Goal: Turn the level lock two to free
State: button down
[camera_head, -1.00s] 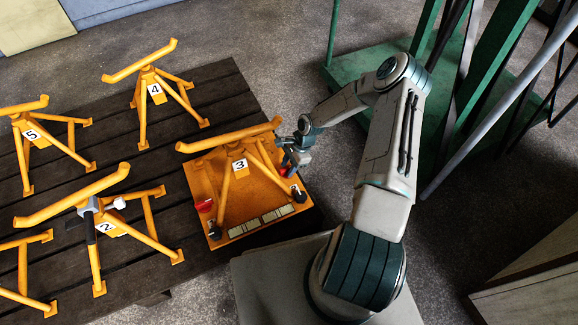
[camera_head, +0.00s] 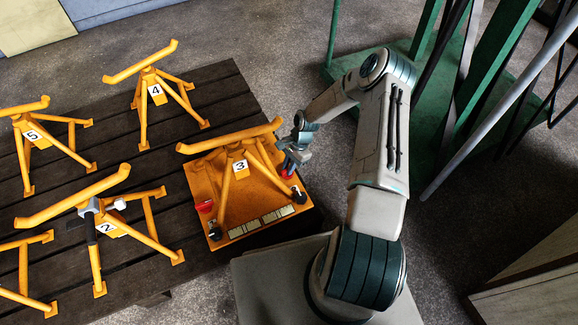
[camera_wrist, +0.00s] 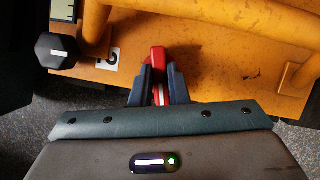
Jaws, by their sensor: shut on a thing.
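A red lever (camera_wrist: 158,60), which looks like the level lock, sits at the edge of the orange base plate (camera_wrist: 200,58). A small white label (camera_wrist: 108,60) with a black mark lies beside it, too unclear to read surely. My gripper (camera_wrist: 158,85) is shut on the red lever, with one dark finger on each side. In the head view my gripper (camera_head: 286,164) is at the right edge of the orange base plate (camera_head: 262,204) under the stand marked 3 (camera_head: 238,165). The lever is mostly hidden there by the gripper.
A dark knob (camera_wrist: 55,52) stands left of the lever in the wrist view. A second red part (camera_head: 205,206) sits at the plate's left side. Other orange stands, such as number 2 (camera_head: 108,227) and number 4 (camera_head: 155,90), stand on the dark slatted table (camera_head: 215,95).

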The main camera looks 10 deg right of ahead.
jog(key=n, duration=0.2)
jog(key=n+g+h, duration=0.1)
jog(key=n, duration=0.2)
jog(key=shift+w+a+n+g+b, duration=0.1)
jog(key=shift+w+n+g+b, duration=0.2)
jog(key=shift+b, duration=0.1)
jog(key=n+h, duration=0.1)
jog(key=n, duration=0.1)
jog(key=n+h, duration=0.1)
jog(key=n, duration=0.1)
jog(key=shift+a+n+g+b, duration=0.1)
jog(key=shift+n+g+b, duration=0.2)
jog(key=shift+n, duration=0.1)
jog(key=c, duration=1.4)
grip_release()
jog(key=shift+s, duration=0.1)
jog(key=shift+r, duration=0.1)
